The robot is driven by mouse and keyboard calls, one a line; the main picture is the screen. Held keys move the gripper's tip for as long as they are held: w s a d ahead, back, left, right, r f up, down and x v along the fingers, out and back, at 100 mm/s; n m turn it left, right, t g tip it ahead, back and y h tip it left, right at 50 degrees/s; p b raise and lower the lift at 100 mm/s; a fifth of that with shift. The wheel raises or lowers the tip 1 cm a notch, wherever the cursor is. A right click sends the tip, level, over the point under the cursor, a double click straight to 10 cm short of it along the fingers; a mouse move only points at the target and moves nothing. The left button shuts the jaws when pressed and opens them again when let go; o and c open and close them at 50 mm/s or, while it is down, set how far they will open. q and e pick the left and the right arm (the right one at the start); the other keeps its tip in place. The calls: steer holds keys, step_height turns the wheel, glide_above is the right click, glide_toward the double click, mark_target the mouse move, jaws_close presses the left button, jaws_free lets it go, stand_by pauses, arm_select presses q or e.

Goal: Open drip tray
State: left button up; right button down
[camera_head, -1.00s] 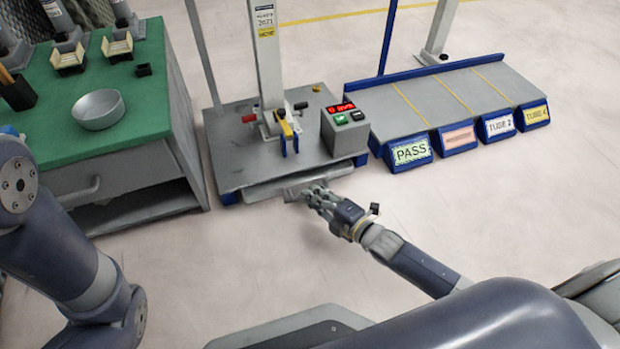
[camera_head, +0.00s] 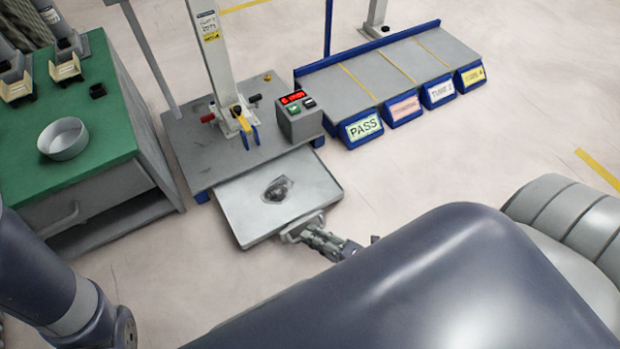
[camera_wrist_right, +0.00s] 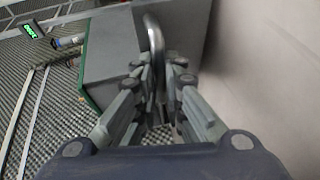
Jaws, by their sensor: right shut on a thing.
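The drip tray (camera_head: 310,180) is a flat grey metal tray, slid well out from under the grey bench stand (camera_head: 190,150). A dark, wet-looking patch lies at its middle. My right gripper (camera_head: 298,231) is shut on the tray's handle at its front edge. In the right wrist view a curved metal handle bar (camera_wrist_right: 153,45) runs between the fingers of my right gripper (camera_wrist_right: 165,75). My left arm shows at the lower left of the head view, but its gripper is out of the picture.
A green-topped cabinet (camera_head: 95,130) with a round metal dish (camera_head: 63,139) stands at the left. A control box with a red display (camera_head: 298,115) sits on the stand. A sorting rack (camera_head: 400,75) with labelled lanes is at the right. The floor right of the tray is clear.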

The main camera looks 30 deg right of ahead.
steer(key=c, duration=1.7)
jaws_free()
steer(key=shift+s, duration=0.1)
steer(key=v, duration=1.2)
